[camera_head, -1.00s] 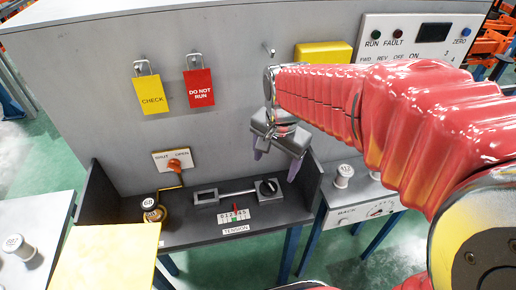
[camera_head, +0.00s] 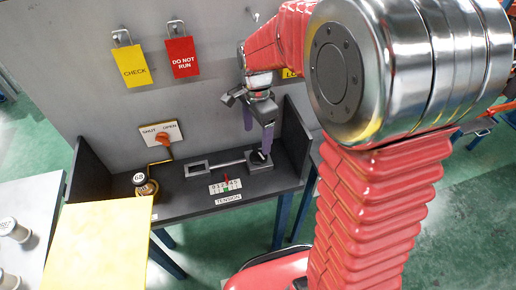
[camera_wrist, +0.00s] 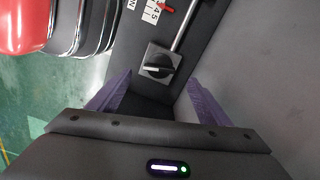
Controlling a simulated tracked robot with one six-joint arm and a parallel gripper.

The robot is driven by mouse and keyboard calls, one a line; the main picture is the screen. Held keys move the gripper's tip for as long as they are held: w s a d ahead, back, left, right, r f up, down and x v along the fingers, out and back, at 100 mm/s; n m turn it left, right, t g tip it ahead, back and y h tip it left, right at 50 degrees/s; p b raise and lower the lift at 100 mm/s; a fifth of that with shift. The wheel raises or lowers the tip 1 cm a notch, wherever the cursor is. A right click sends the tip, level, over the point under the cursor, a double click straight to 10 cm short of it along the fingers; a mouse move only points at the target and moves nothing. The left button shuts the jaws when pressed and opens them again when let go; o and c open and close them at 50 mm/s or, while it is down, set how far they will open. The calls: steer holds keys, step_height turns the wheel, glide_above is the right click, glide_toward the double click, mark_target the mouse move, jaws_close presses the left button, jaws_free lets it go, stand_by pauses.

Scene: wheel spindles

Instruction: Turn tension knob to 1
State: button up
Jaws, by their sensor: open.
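The black tension knob (camera_head: 258,158) sits on a grey square plate at the right end of the tension unit on the dark shelf. It also shows in the wrist view (camera_wrist: 158,67), with a white line across its grip. The tension scale (camera_head: 225,187) carries numbers, a green mark and a red pointer (camera_head: 226,177) near its middle; the exact reading is too small to tell. My gripper (camera_head: 258,138) is open and empty, with purple fingers, close above the knob in the head view. In the wrist view the knob shows just beyond the fingertips, between them in width.
The shelf's right side wall (camera_head: 296,138) stands close to my gripper. A rod (camera_head: 228,162) runs left from the knob plate. An orange shut/open valve handle (camera_head: 164,147), a spool marked 68 (camera_head: 142,184) and a yellow panel (camera_head: 100,245) are to the left.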

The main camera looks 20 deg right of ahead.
mark_target(258, 152)
steer(key=shift+f, duration=3.75)
steer(key=c, duration=1)
